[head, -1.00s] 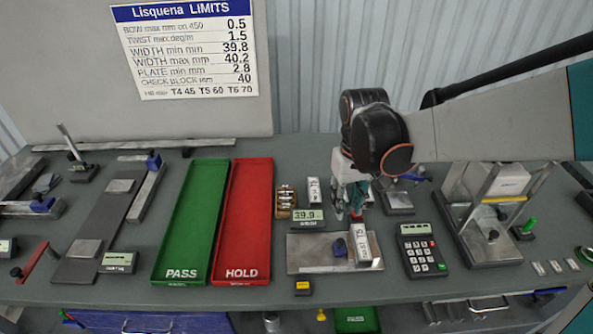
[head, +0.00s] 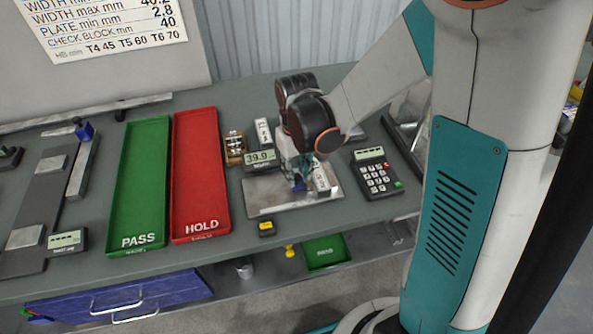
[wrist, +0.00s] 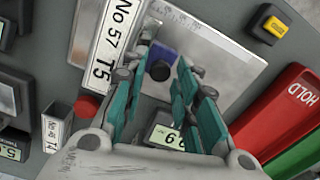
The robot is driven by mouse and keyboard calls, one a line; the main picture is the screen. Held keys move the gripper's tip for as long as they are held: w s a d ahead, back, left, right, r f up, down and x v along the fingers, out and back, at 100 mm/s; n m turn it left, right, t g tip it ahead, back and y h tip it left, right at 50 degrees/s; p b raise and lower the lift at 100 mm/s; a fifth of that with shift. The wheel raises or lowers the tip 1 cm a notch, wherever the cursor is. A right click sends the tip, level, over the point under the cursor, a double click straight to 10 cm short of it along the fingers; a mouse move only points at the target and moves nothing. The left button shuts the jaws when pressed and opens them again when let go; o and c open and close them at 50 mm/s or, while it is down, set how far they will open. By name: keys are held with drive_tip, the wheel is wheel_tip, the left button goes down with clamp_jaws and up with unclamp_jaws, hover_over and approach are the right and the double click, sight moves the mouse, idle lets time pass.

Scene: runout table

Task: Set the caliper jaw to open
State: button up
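The caliper is a grey metal plate (head: 262,203) with a display (head: 260,157) reading about 39.9. Its blue jaw (head: 298,186) with a dark knob shows in the wrist view (wrist: 161,63). A bar with a white label (wrist: 108,42), marked "No 57 T5", lies beside the blue jaw; it also shows in the head view (head: 321,181). My gripper (head: 301,178) is above the plate, pointing down. In the wrist view its teal fingers (wrist: 168,60) are apart, with the blue jaw and knob between or just beyond their tips. Contact cannot be told. Part of the display is hidden by my gripper.
A green PASS tray (head: 139,235) and a red HOLD tray (head: 200,228) stand to the left. A calculator (head: 375,178) is to the right. A small yellow-black block (head: 266,228) sits in front of the plate. A red round knob (wrist: 87,106) shows near my gripper.

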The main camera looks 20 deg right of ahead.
clamp_jaws()
drive_tip(key=a, duration=0.6)
drive_tip(key=shift+w+b, duration=0.1)
drive_tip(key=shift+b, duration=0.2)
drive_tip(key=shift+a, duration=0.2)
drive_tip(key=shift+c, duration=0.2)
unclamp_jaws()
drive_tip(key=shift+o, duration=0.2)
drive_tip(key=shift+a, duration=0.15)
wheel_tip(320, 180, up, 12)
